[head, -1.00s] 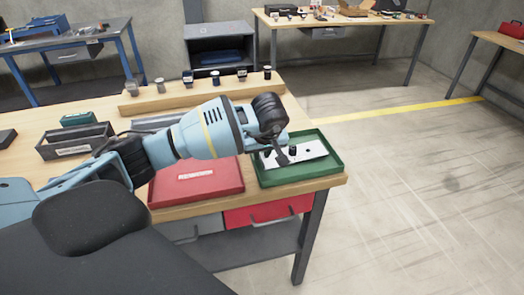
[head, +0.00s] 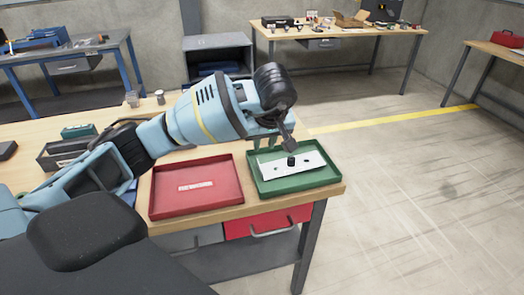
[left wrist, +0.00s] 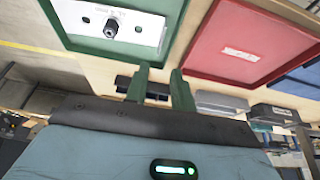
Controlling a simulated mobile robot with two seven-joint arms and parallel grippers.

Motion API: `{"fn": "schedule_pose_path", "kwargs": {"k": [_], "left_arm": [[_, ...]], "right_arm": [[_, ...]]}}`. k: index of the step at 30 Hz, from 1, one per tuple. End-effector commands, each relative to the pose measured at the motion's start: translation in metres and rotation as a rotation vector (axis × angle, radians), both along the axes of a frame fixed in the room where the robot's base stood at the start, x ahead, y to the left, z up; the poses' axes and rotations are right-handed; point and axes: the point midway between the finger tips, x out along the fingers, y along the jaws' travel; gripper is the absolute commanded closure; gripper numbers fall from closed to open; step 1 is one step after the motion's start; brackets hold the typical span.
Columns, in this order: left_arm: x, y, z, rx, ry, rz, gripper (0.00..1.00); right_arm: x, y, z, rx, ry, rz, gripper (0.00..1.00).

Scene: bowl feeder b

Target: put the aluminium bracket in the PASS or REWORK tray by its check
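The aluminium bracket (head: 306,161), a pale flat plate with a black knob and holes, lies in the green tray (head: 322,179) at the bench's right end. It also shows in the left wrist view (left wrist: 146,25). The red tray (head: 165,209) beside it is empty apart from a white label too small to read. My left gripper (head: 263,145) is above the back of the green tray, apart from the bracket. Its two fingers (left wrist: 160,88) stand apart with nothing between them. My right gripper is in neither view.
A dark open bin (head: 62,154) and a small green box (head: 78,131) stand at the bench's left. Small grey pieces (head: 132,98) stand on a wooden ledge behind, partly hidden by my arm. The floor right of the bench is clear.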

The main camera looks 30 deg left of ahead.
Motion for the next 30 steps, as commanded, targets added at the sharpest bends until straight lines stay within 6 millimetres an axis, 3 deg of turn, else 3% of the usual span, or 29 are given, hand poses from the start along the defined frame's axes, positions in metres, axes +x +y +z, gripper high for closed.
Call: {"fn": "schedule_pose_path", "kwargs": {"k": [7,17,20,23,27,30], "left_arm": [[-0.005,-0.006,0.016,0.000,0.001,-0.002,0.75],[-0.005,-0.006,0.017,-0.001,0.002,-0.002,0.75],[-0.007,-0.014,0.009,-0.032,0.012,-0.009,0.75],[-0.015,-0.042,-0.020,-0.150,0.048,-0.025,0.75],[-0.047,-0.117,-0.076,-0.482,0.162,-0.011,0.75],[-0.080,-0.176,-0.102,-0.768,0.279,0.064,0.75]], "right_arm": [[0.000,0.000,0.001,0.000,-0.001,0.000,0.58],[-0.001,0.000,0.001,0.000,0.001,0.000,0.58],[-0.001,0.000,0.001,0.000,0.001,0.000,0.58],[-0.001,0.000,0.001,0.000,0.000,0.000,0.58],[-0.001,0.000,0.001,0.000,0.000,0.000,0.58],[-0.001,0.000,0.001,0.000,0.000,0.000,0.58]]}}
